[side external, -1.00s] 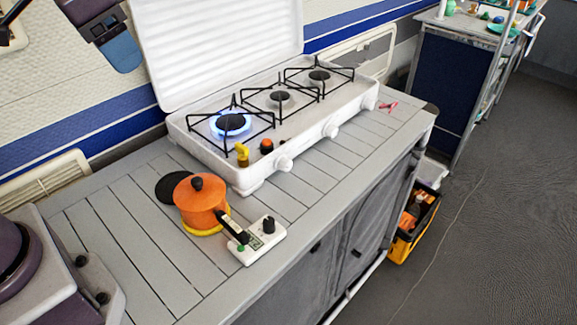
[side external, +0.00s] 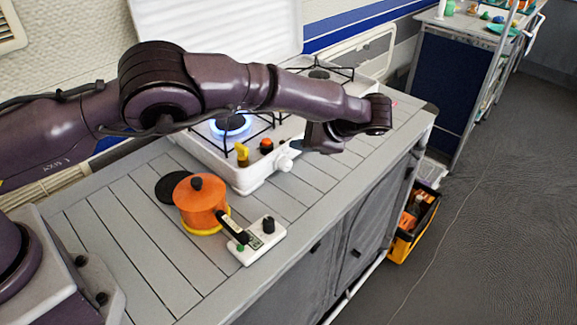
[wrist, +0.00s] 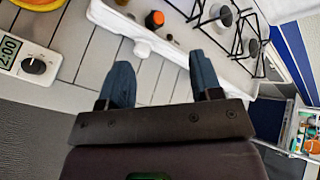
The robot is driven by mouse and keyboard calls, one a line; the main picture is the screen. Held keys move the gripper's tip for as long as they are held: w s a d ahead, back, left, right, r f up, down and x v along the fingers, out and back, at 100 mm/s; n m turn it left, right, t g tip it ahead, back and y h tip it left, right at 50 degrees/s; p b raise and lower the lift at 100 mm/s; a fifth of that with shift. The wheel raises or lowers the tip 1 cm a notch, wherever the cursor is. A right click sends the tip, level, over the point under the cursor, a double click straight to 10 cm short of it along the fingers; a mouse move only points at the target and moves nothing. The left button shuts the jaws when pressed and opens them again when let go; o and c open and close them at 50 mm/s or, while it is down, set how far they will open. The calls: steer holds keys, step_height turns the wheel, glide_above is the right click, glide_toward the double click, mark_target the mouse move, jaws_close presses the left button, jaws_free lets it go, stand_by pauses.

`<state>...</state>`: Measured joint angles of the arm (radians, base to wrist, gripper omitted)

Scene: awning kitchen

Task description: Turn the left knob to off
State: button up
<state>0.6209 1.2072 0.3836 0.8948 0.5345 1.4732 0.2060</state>
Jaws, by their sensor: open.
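The left knob (side external: 285,164) is a white knob on the front of the white stove (side external: 250,184). The left burner (side external: 231,122) is lit with a blue flame. My gripper (side external: 301,146) is just right of the left knob in the side view, partly hidden by my wrist. In the wrist view my gripper (wrist: 162,66) is open, with nothing between its two blue fingers. There the left knob (wrist: 141,49) shows just beyond the left fingertip. I cannot tell if they touch. The knob's pointer angle is too small to read.
An orange pot (side external: 200,201) and a white timer (side external: 267,241) sit on the grey slatted counter (side external: 130,255). Black pan grates rise above the burners.

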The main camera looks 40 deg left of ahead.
mark_target(287, 166)
steer(key=d+f+m+t+y, duration=0.1)
steer(key=d+f, duration=0.1)
steer(key=f, duration=0.1)
steer(key=s+d+f+m+t+y, duration=0.1)
steer(key=d+f, duration=0.1)
steer(key=f, duration=0.1)
steer(key=d+f+m+t+y, duration=0.1)
steer(key=d+f, duration=0.1)
steer(key=f, duration=0.2)
steer(key=shift+s+d, duration=0.2)
steer(key=shift+s, duration=0.05)
steer(key=shift+a+f+m, duration=0.1)
steer(key=shift+f+m, duration=0.1)
steer(key=shift+m, duration=0.1)
steer(key=x, duration=1.2)
steer(key=shift+a, duration=0.35)
steer(key=c, duration=0.9)
